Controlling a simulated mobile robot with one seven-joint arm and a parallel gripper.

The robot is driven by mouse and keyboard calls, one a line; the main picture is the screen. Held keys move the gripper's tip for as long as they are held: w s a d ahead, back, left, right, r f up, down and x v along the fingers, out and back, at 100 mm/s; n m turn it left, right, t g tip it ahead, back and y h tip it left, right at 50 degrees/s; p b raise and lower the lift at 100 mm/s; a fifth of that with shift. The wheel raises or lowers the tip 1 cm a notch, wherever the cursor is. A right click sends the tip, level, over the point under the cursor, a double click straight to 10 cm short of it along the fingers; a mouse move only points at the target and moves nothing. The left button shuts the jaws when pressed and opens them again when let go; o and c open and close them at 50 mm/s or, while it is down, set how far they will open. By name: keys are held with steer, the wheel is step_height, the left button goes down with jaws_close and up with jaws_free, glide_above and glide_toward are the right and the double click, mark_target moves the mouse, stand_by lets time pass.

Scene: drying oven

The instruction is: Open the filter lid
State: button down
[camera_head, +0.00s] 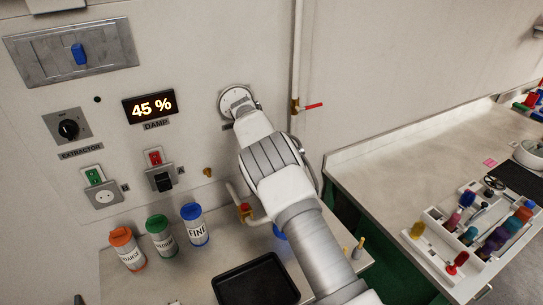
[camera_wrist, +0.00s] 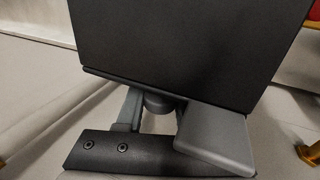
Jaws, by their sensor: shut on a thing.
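The filter lid (camera_head: 229,94) looks to be the round pale disc on the wall, above and right of the damp display. My gripper (camera_head: 242,106) is at its face, and my wrist and arm cover its lower right part. The wrist view is a close-up of my gripper (camera_wrist: 158,108), with dark and grey finger parts shut around a small grey round piece, seemingly the lid's knob. Most of that piece is hidden. The lid looks flat against the wall; I cannot tell whether it has turned.
A pipe with a red-handled valve (camera_head: 308,106) runs just right of the lid. Orange (camera_head: 128,249), green (camera_head: 161,236) and blue (camera_head: 195,225) labelled jars and a black tray (camera_head: 255,281) stand on the counter below. The display (camera_head: 150,106) reads 45 %. A tool tray (camera_head: 470,232) lies right.

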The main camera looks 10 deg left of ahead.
steer(key=shift+w+a+f+g+h, duration=0.2)
steer(key=shift+w+f+g+h, duration=0.15)
steer(key=shift+f+g, duration=0.3)
stand_by(0.8)
steer(key=c, duration=0.6)
jaws_free()
steer(key=shift+o, duration=0.2)
steer(key=shift+r, duration=0.1)
steer(key=p+v, duration=0.1)
steer(key=v, duration=0.6)
steer(key=shift+s+a+r, duration=0.1)
steer(key=shift+s+a, duration=0.05)
steer(key=shift+r, duration=0.1)
